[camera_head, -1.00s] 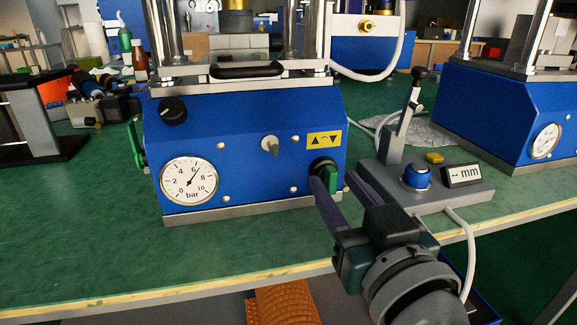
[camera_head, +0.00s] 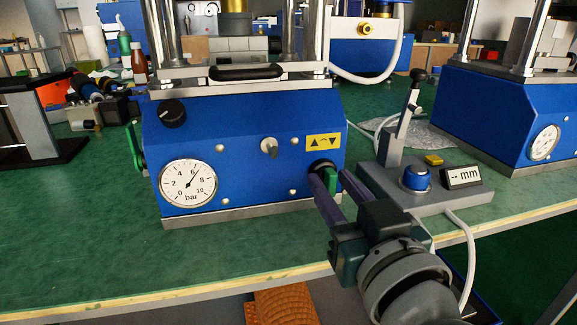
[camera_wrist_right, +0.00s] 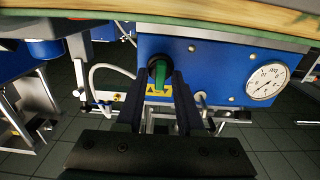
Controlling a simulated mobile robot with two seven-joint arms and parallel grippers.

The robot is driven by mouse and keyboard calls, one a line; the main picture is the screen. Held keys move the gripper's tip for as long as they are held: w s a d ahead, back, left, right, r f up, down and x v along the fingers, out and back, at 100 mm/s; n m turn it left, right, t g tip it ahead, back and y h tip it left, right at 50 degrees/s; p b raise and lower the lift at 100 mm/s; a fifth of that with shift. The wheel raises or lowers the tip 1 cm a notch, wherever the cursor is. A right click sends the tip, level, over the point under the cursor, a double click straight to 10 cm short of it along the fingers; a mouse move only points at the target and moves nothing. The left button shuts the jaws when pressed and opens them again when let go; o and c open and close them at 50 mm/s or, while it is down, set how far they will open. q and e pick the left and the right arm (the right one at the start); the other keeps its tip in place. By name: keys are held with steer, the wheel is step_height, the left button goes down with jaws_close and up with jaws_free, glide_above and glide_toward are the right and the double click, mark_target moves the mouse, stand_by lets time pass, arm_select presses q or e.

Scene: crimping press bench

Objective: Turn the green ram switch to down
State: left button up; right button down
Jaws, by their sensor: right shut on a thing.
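The green ram switch (camera_head: 331,179) is a knob on a black round base, low on the right of the blue press front, under a yellow label with arrows (camera_head: 324,141). My right gripper (camera_head: 329,188) reaches it from the front, its two dark fingers on either side of the knob, shut on it. In the right wrist view the green switch (camera_wrist_right: 160,74) sits between the fingertips, close to upright in that picture. The fingers hide part of the knob in the head view. My left gripper is not in view.
A pressure gauge (camera_head: 188,184) and a black knob (camera_head: 172,113) are on the press front's left. A grey device with a lever and display (camera_head: 463,177) stands close right of my right gripper. The green bench top (camera_head: 90,235) is clear at front left.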

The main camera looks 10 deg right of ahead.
steer(key=shift+m, duration=0.4)
steer(key=shift+m+p, duration=0.35)
steer(key=shift+m, duration=0.25)
steer(key=m, duration=0.7)
steer(key=shift+d+m+p, duration=0.15)
steer(key=shift+m+p, duration=0.15)
steer(key=shift+p, duration=0.05)
steer(key=shift+m, duration=1.1)
steer(key=c, duration=0.9)
jaws_free()
